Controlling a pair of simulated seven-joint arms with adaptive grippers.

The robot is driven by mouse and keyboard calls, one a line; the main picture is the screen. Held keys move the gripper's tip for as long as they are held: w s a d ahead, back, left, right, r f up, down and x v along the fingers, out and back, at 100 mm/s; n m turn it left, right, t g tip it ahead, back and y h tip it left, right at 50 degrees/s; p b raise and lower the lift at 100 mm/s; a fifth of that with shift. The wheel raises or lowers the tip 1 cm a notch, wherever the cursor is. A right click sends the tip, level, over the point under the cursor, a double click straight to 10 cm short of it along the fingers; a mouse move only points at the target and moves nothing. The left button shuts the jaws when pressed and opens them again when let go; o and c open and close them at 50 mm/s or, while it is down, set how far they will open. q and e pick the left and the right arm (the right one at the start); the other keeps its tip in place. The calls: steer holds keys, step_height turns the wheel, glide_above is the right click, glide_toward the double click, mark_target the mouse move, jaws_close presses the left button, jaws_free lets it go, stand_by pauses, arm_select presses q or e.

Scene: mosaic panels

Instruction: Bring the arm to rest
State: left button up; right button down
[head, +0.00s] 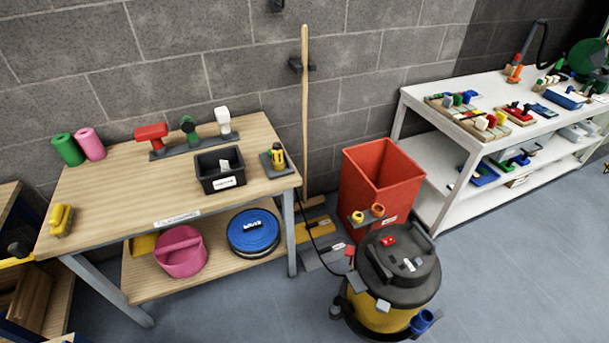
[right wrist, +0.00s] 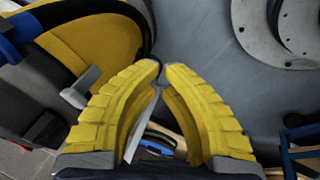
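My right gripper (right wrist: 161,70) shows in the right wrist view. Its two yellow ribbed fingers curve in and their tips come together, with nothing seen held at the tips. Through the gap lower between the fingers I see a pale strip and a blue object behind, not clear enough to name. The yellow and black vacuum (right wrist: 95,35) is at the upper left of that view, beside the fingers.
In the head view the vacuum (head: 385,316) stands on the floor before a red bin (head: 372,190). A wooden workbench (head: 110,190) is at left, holding a black box (head: 207,182). A loaded white shelf (head: 420,105) is at right. Floor at lower right is clear.

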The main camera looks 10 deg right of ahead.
steer(key=s+f+m+g+y, duration=0.1)
steer(key=s+f+m+g, duration=0.1)
steer(key=s+f, duration=1.7)
steer(key=shift+s+f+m+g, duration=0.25)
steer(key=shift+s+m+g, duration=0.2)
steer(key=shift+s, duration=0.75)
steer(key=shift+d, duration=0.1)
